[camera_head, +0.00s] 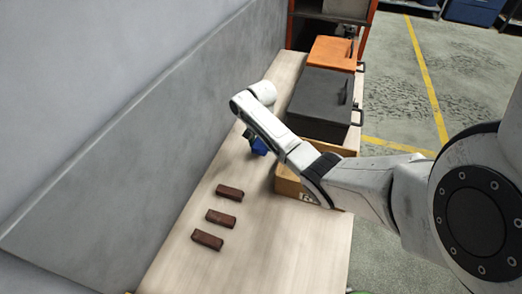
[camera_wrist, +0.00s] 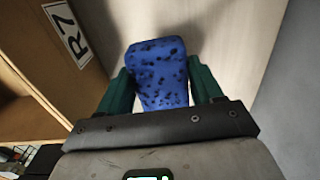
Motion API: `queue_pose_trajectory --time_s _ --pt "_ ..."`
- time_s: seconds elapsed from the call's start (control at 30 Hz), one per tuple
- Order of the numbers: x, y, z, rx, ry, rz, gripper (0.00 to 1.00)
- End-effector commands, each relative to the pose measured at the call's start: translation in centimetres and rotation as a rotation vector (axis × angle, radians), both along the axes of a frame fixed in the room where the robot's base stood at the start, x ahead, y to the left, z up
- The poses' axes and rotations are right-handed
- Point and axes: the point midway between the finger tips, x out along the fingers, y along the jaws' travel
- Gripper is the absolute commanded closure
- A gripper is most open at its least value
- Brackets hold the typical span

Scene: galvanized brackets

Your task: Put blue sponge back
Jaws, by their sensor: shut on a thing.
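The blue sponge (camera_wrist: 158,72) has dark speckles and stands up between the two green fingers of my gripper (camera_wrist: 162,85) in the wrist view. My gripper is shut on its sides. In the head view a small bit of the blue sponge (camera_head: 259,147) shows below the end of my arm, close over the tabletop; the fingers are mostly hidden there. Whether the sponge touches the table is not clear. A wooden box (camera_head: 289,184) with an R7 label stands right of the sponge; its labelled side (camera_wrist: 93,75) is at the left in the wrist view.
Three reddish-brown blocks (camera_head: 221,218) lie in a row on the light wooden table (camera_head: 180,268). A dark grey lidded box (camera_head: 320,98) and an orange box (camera_head: 332,52) stand behind the wooden box. A grey wall panel (camera_head: 130,155) borders the table's left side.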

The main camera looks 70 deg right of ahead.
Motion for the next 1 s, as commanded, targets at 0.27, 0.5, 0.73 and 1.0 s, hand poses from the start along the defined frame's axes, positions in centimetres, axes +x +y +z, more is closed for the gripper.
queue_pose_trajectory --time_s 0.27,0.5,0.73,1.0 --pt "-0.1 -0.1 -3.6 0.0 0.003 -0.001 0.63" --pt "-0.1 0.0 -4.0 -0.001 0.001 0.0 0.63" --pt "-0.1 0.0 -4.4 0.0 0.001 -0.001 0.34" --pt "-0.1 0.0 -4.3 0.0 0.001 0.0 0.09"
